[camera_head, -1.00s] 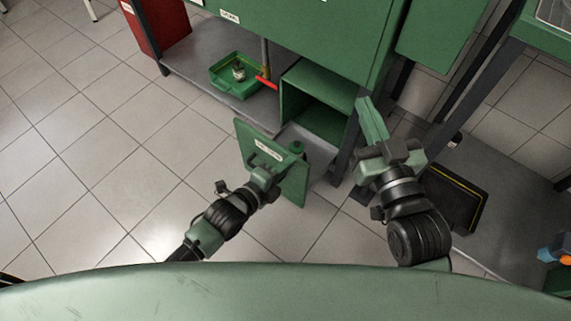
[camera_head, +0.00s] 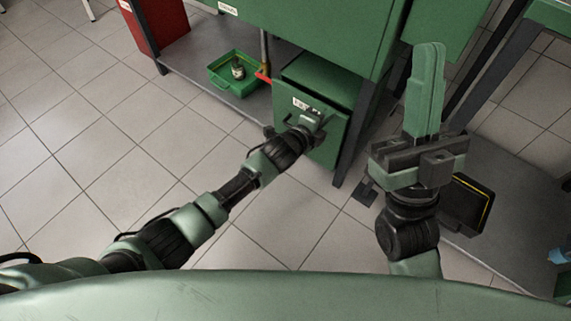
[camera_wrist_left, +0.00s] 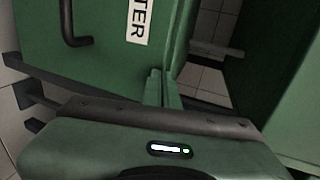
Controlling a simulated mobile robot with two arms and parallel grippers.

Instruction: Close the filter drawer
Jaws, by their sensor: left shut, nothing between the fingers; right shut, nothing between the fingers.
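Any small gap is too fine to tell. My left gripper (camera_head: 318,113) is shut and empty at the drawer front, beside the white label. In the left wrist view my shut fingers (camera_wrist_left: 162,88) are over the green front, right of its black handle (camera_wrist_left: 72,25) and label (camera_wrist_left: 138,20); contact is unclear. My right gripper (camera_head: 428,60) is shut and empty, raised right of the drawer.
A green tray (camera_head: 235,88) with a small jar (camera_head: 238,68) stands on the grey lower shelf (camera_head: 195,50), left of the drawer. A red cabinet (camera_head: 160,25) is at the far left. Dark bench legs flank the right gripper. The tiled floor in front is clear.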

